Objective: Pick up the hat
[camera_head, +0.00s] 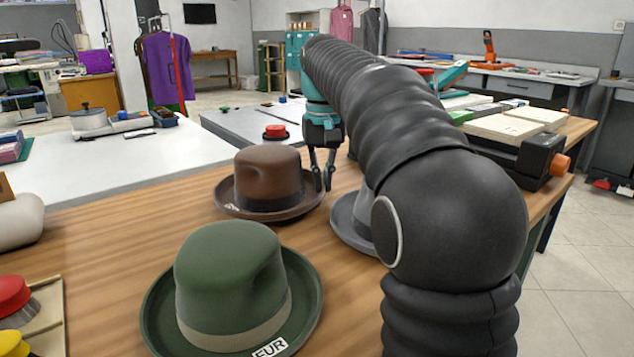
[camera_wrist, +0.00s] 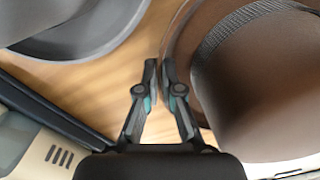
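A brown felt hat (camera_head: 266,172) with a dark band sits on the wooden table in the head view. It fills the right of the wrist view (camera_wrist: 265,85). My gripper (camera_head: 323,182) points down at the right edge of its brim. In the wrist view my fingertips (camera_wrist: 160,72) are close together with a narrow gap, right at the brim's edge. I cannot tell whether the brim is between them. A green hat (camera_head: 225,270) with a label reading EUR stands in front. A grey hat (camera_head: 348,222) is mostly hidden behind my arm; it shows at upper left in the wrist view (camera_wrist: 75,35).
The wooden table (camera_head: 105,245) is bare left of the hats. A red-topped object (camera_head: 275,132) stands behind the brown hat. A black device with an orange knob (camera_head: 535,160) is at the right. A tray with red and yellow items (camera_head: 48,320) lies front left.

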